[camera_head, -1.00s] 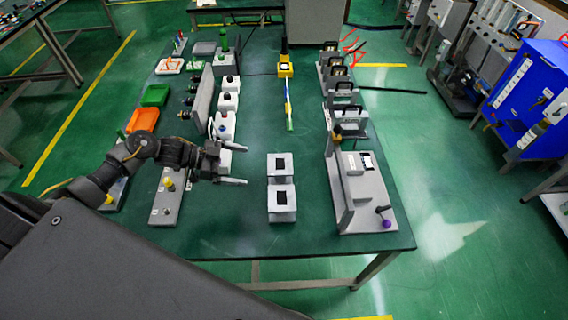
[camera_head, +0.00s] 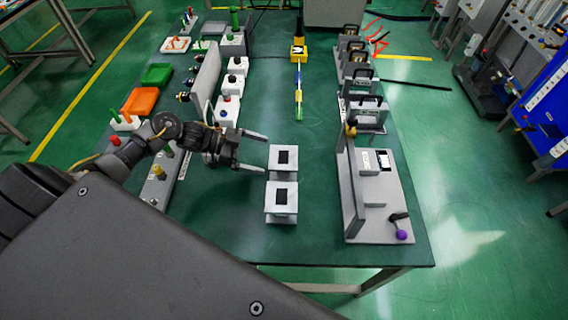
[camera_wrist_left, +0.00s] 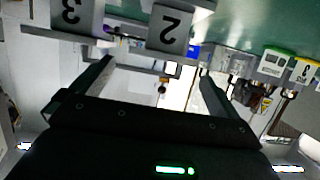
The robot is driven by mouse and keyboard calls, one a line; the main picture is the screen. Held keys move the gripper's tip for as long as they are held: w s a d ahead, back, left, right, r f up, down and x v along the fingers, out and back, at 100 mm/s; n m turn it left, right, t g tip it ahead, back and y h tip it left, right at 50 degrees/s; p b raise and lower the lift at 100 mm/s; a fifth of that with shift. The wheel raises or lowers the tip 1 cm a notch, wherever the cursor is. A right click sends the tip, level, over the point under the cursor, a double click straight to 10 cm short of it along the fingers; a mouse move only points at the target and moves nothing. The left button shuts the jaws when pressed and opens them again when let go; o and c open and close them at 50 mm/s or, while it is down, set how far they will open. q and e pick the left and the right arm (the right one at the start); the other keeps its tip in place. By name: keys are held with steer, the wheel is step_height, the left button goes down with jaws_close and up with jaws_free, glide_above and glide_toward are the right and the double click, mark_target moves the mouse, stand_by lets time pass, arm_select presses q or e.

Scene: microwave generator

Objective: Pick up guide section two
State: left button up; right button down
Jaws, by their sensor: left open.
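Guide section two is a grey block; its face with an upside-down "2" (camera_wrist_left: 170,28) shows at the top of the left wrist view. It appears to be the farther of two grey blocks with black squares on top, guide section two (camera_head: 283,155) in the head view. My left gripper (camera_head: 266,155) is open, its fingers reaching from the left to near that block's left side. In the left wrist view the left gripper (camera_wrist_left: 156,72) has its fingers apart with nothing between them. My right gripper is not in view.
A second grey block (camera_head: 281,205) marked "3" stands just nearer. A grey fixture with an upright plate and purple knob (camera_head: 402,235) stands to the right. White units (camera_head: 228,110) line the left. A yellow tool (camera_head: 298,52) lies behind. The table between is clear.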

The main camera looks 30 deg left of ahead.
mark_target(282, 156)
arm_select(q)
steer(key=x, duration=0.3)
steer(key=shift+w+d, duration=0.1)
steer(key=shift+w, duration=0.1)
steer(key=shift+d, duration=0.1)
steer(key=p+x, duration=0.2)
steer(key=x, duration=0.2)
steer(key=shift+w+d+r, duration=0.1)
steer(key=shift+w+d, duration=0.1)
steer(key=shift+w, duration=0.05)
steer(key=shift+w+d, duration=0.1)
steer(key=shift+d, duration=0.15)
steer(key=shift+a, duration=0.1)
steer(key=c, duration=1.1)
